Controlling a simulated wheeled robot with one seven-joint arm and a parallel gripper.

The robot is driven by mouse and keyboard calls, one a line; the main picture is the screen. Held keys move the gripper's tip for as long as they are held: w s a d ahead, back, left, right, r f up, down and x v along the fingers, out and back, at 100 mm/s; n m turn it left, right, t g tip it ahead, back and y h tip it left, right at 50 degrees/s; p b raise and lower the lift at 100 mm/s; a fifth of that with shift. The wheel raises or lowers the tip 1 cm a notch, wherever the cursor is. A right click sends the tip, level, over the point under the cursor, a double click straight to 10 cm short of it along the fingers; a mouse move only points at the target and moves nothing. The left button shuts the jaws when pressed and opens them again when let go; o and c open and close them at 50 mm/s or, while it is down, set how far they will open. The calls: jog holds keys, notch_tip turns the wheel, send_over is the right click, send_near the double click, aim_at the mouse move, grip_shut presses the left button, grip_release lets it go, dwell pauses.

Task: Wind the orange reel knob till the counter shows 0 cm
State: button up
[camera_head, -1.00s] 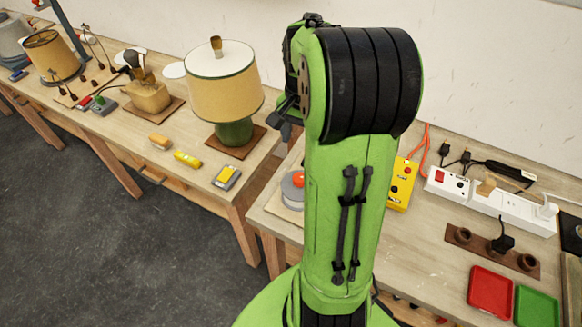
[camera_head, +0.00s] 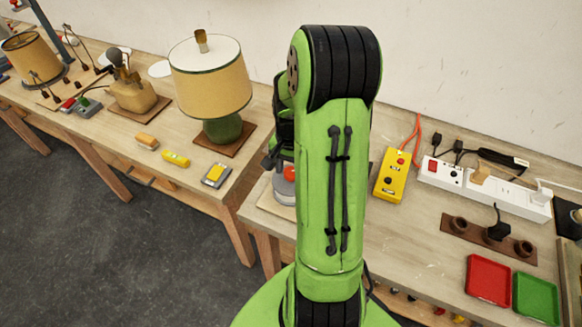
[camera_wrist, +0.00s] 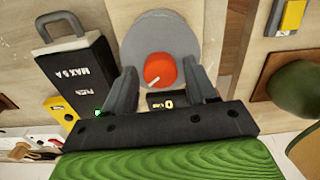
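The orange reel knob (camera_wrist: 160,70) with a white pointer line sits on the round grey reel (camera_wrist: 157,27) in the wrist view. A small dark counter (camera_wrist: 166,101) with light digits is just below the knob; its full reading is too small and partly hidden to tell. My gripper (camera_wrist: 160,72) is open, with one dark finger on each side of the knob and visible gaps between. In the head view the orange knob (camera_head: 290,173) shows beside my green arm, which hides part of the reel (camera_head: 282,184) and the gripper's fingers.
A black box marked MAX 5 A (camera_wrist: 76,75) with a grey handle stands left of the reel in the wrist view. A yellow box (camera_head: 390,175), a white power strip (camera_head: 510,199), and red (camera_head: 488,279) and green (camera_head: 536,298) trays are to the right. A lamp (camera_head: 211,80) stands left.

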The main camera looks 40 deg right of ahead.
jog(key=c, duration=0.8)
jog(key=shift+c, duration=0.2)
jog(key=shift+n, duration=0.4)
jog(key=n, duration=0.4)
jog(key=shift+w+n+b, duration=0.1)
jog(key=shift+n+b, duration=0.25)
jog(key=shift+n, duration=2.65)
jog(key=o, duration=1.1)
jog(key=shift+c, duration=0.2)
jog(key=shift+r, duration=0.1)
